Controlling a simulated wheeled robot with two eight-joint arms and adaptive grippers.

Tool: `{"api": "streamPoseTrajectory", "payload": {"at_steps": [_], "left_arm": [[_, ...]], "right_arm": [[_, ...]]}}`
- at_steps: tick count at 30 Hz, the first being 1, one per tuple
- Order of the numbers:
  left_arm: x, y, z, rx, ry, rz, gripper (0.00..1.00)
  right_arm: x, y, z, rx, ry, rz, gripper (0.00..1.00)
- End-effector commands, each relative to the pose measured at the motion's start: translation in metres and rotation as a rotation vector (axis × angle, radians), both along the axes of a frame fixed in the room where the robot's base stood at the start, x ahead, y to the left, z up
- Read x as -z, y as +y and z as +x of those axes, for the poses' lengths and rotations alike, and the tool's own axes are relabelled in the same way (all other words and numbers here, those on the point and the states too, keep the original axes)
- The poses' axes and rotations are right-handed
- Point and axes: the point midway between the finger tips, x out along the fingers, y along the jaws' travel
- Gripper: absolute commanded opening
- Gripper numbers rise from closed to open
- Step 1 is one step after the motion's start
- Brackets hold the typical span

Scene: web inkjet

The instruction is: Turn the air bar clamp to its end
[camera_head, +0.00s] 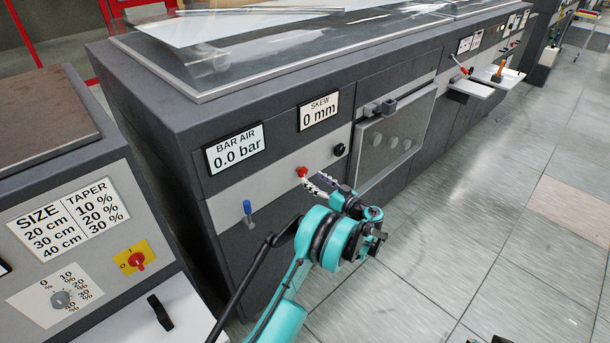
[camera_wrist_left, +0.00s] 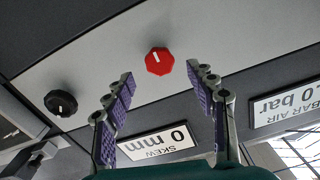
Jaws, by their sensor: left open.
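A red knob (camera_head: 302,172) with a white pointer mark sits on the light grey strip of the machine's front, below the displays. In the left wrist view the red knob (camera_wrist_left: 158,61) lies between and just beyond the fingertips. My left gripper (camera_head: 318,182) is open and empty, its purple-padded fingers (camera_wrist_left: 162,72) pointing at the knob without visible contact. A blue-topped lever (camera_head: 248,208) stands on the same strip, further left. No label naming the air bar clamp is readable.
The bar air display (camera_head: 235,149) reads 0.0 bar and the skew display (camera_head: 319,110) reads 0 mm. A black knob (camera_head: 340,149) sits right of the red one. A windowed door (camera_head: 395,140) with a protruding handle is further right. The tiled floor (camera_head: 480,220) is clear.

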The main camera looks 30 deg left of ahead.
Motion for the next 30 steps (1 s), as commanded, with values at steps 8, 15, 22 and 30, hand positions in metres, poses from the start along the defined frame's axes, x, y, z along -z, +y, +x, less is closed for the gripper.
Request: {"api": "streamPoseTrajectory", "payload": {"at_steps": [8, 15, 22, 30], "left_arm": [[0.002, 0.041, 0.014, 0.000, 0.002, -0.002, 0.56], [0.000, 0.051, 0.018, 0.001, 0.002, -0.002, 0.56], [0.000, 0.051, 0.018, 0.001, 0.002, -0.002, 0.41], [0.000, 0.051, 0.018, 0.001, 0.003, -0.001, 0.06]], "right_arm": [[0.015, 0.000, 0.000, 0.000, 0.000, 0.000, 0.00], [0.017, 0.000, 0.000, 0.000, 0.000, 0.000, 0.00], [0.017, 0.000, 0.000, 0.000, 0.000, 0.000, 0.00], [0.017, 0.000, 0.000, 0.000, 0.000, 0.000, 0.00]]}}
